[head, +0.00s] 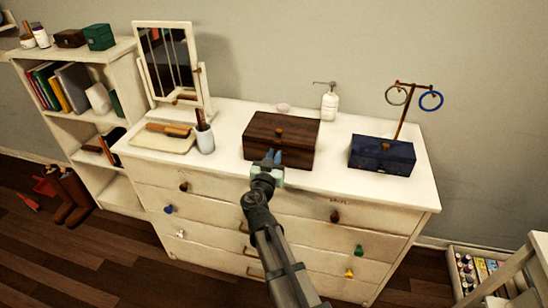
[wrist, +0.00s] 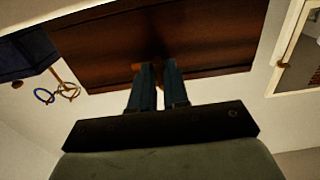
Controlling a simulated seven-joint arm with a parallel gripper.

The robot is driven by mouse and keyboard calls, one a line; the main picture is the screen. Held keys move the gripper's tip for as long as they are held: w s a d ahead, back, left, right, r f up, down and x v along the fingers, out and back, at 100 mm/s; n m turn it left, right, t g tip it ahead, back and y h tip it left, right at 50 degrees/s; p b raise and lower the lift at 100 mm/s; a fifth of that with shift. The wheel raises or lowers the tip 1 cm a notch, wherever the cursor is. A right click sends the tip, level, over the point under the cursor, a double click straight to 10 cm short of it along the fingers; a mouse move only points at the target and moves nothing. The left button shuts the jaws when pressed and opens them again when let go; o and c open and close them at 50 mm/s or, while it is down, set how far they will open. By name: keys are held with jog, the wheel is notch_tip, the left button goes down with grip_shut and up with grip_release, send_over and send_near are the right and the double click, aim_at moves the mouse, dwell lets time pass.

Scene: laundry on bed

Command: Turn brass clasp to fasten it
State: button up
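A dark brown wooden box (head: 300,136) stands closed on the white dresser, and it fills the top of the wrist view (wrist: 215,45). A small brass piece (head: 279,131) shows on the box in the head view.
A navy box (head: 383,155) and a stand with rings (head: 405,105) are to the right. A white pump bottle (head: 329,103) stands behind. A cup (head: 205,138), a brush (head: 170,129) and a mirror (head: 172,65) are to the left. Dresser top (head: 225,175) is bare at front left.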

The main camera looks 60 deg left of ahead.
grip_shut()
jog(key=shift+n, duration=0.3)
jog(key=n, duration=0.3)
jog(key=shift+n, duration=0.3)
jog(key=n, duration=0.4)
jog(key=shift+s+a+n, duration=0.1)
jog(key=shift+n, duration=0.2)
jog(key=n, duration=0.4)
jog(key=shift+f+n, duration=0.15)
jog(key=shift+n, duration=2.35)
jog(key=shift+o, duration=1.9)
grip_release()
